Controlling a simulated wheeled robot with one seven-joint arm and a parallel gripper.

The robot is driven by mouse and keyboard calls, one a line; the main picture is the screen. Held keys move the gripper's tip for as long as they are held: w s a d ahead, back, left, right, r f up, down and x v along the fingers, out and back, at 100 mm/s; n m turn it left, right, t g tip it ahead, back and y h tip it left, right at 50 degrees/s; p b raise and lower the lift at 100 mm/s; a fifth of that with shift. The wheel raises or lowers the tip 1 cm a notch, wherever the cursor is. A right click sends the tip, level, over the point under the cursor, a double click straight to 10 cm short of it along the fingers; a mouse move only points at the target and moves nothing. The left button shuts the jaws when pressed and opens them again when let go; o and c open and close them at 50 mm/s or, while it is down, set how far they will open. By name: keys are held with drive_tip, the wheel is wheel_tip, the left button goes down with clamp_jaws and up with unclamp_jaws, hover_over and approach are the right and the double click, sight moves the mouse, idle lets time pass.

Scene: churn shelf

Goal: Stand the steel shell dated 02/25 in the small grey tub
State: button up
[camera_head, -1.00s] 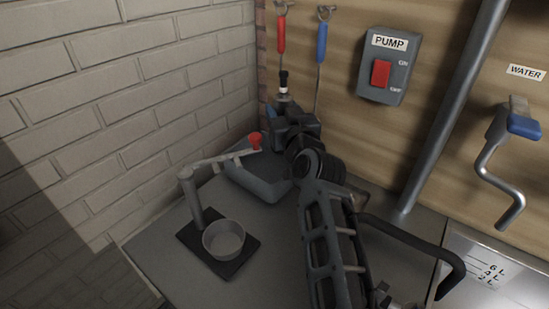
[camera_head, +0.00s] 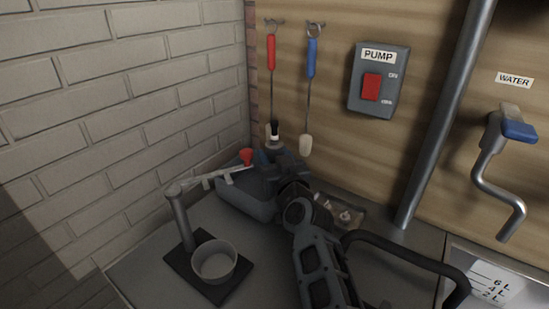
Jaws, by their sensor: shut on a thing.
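My gripper (camera_head: 271,149) is at the back corner of the counter, shut on a small upright thing (camera_head: 273,138) with a black top and a pale band, taken to be the steel shell. Its date is too small to read, and its lower part is hidden by the gripper.
A round grey cup (camera_head: 214,262) sits on a black plate under a metal stand (camera_head: 181,215) whose arm ends at a red knob (camera_head: 247,157). Red-handled (camera_head: 271,52) and blue-handled (camera_head: 311,58) tools hang behind. A tray with small items (camera_head: 345,213) is right of my arm.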

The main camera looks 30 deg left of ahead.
drive_tip(key=o, duration=1.3)
drive_tip(key=shift+r, duration=0.1)
drive_tip(key=p+v, duration=0.4)
drive_tip(key=v, duration=0.8)
